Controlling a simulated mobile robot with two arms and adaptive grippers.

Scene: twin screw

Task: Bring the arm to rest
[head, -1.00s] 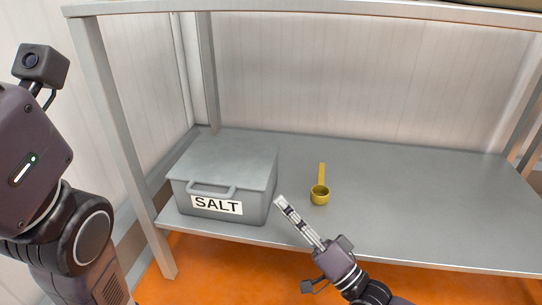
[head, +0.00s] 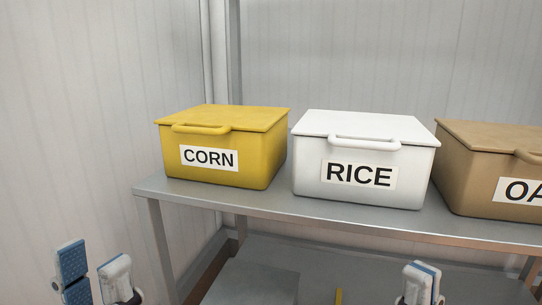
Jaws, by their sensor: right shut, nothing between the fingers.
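My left gripper (head: 93,260) shows at the bottom left of the head view. Its two fingers point up and stand apart with nothing between them, so it is open. My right gripper (head: 423,275) shows at the bottom right, in front of the shelf. Its fingers are together with nothing held. The arm links behind both grippers are mostly cut off by the bottom edge of the picture.
The upper shelf (head: 300,205) holds a yellow CORN bin (head: 258,160), a white RICE bin (head: 308,175) and a brown bin (head: 465,180), all lidded. Below are a grey box lid (head: 250,283) and a thin yellow handle (head: 338,296).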

